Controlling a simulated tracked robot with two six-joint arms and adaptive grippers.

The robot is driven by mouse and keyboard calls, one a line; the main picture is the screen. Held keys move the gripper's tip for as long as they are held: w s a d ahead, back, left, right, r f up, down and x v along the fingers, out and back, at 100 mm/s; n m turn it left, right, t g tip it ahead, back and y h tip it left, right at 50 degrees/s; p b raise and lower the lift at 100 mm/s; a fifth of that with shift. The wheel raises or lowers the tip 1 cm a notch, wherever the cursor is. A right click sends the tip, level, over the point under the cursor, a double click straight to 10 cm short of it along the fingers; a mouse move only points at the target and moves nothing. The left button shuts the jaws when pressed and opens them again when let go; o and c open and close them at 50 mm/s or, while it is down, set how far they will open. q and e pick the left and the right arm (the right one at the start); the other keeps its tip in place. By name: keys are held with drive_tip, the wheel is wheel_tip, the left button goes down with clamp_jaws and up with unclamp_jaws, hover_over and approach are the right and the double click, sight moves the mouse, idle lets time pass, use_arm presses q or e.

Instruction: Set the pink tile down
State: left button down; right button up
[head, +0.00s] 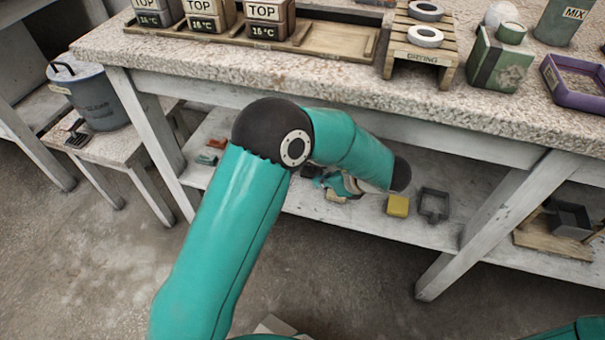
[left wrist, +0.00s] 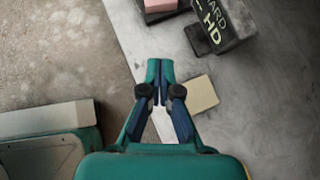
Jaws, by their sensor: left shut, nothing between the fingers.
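A pink block, which looks like the pink tile (left wrist: 160,5), is cut off by the top edge of the left wrist view. It rests on or against a dark thing there. In the head view a small reddish piece (head: 217,143) lies at the left of the low shelf; I cannot tell if it is the same tile. My left gripper (left wrist: 160,68) is shut and empty, over the shelf and apart from the pink block. In the head view the left gripper (head: 342,188) is partly hidden behind my arm. My right gripper is not in view.
A yellow block (head: 398,206) and a grey square frame (head: 434,204) are on the low shelf (head: 375,222), right of the gripper. A dark labelled box (left wrist: 222,25) stands near the pink block. The bench top (head: 340,88) overhangs the shelf; a leg (head: 495,225) stands to the right.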

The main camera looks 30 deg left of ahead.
use_arm(q)
drive_tip(key=b+x, duration=0.3)
drive_tip(key=x, duration=0.6)
drive_tip(key=shift+w+f, duration=0.1)
drive_tip(key=shift+f, duration=0.15)
drive_tip(key=a, duration=0.1)
drive_tip(key=a+b, duration=0.1)
drive_tip(key=a, duration=0.1)
drive_tip(key=shift+w+a+f, duration=0.15)
drive_tip(key=shift+w+a, duration=0.05)
drive_tip(key=shift+w, duration=0.1)
drive_tip(key=shift+w+a+b, duration=0.1)
drive_tip(key=shift+a+b, duration=0.2)
drive_tip(key=shift+a, duration=0.25)
drive_tip(key=a, duration=0.4)
drive_tip(key=shift+w+a, duration=0.1)
drive_tip(key=shift+w, duration=0.25)
